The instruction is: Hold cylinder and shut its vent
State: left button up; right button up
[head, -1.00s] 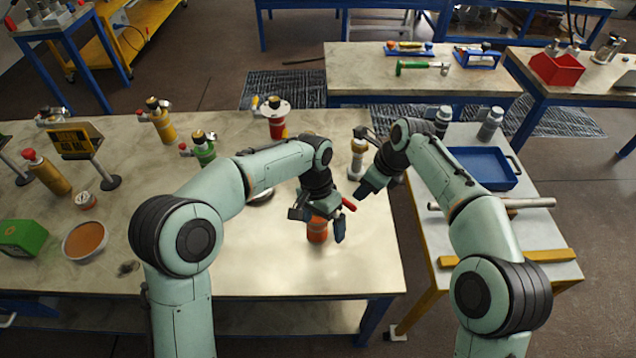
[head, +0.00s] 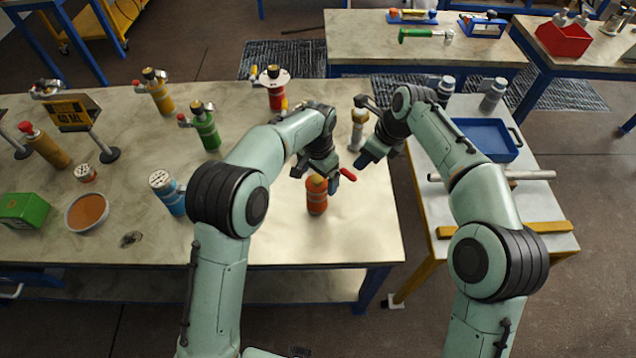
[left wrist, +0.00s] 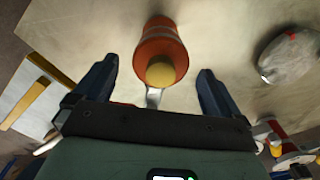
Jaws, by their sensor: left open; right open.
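An orange cylinder (head: 317,196) with a rounded yellow top stands upright on the large table, near its front right. In the left wrist view the orange cylinder (left wrist: 161,45) lies ahead of and between my left fingers, with its yellow top and a pale metal lever (left wrist: 153,97) facing the camera. My left gripper (head: 318,171) is open just above and behind it, apart from its body. A red handle (head: 347,174) sticks out beside the left gripper. My right gripper (head: 366,132) is open and empty farther back and right. The vent's state cannot be told.
A pale cylinder (head: 358,130) stands close to the right gripper. Blue (head: 172,196), green (head: 207,132), yellow (head: 159,97) and red (head: 276,98) cylinders stand on the large table. A blue tray (head: 484,138) lies on the right side table. The table's front right is clear.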

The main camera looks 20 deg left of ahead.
pick_arm(q)
jog(key=shift+f, duration=2.15)
jog(key=c, duration=1.6)
jog(key=shift+o, duration=0.2)
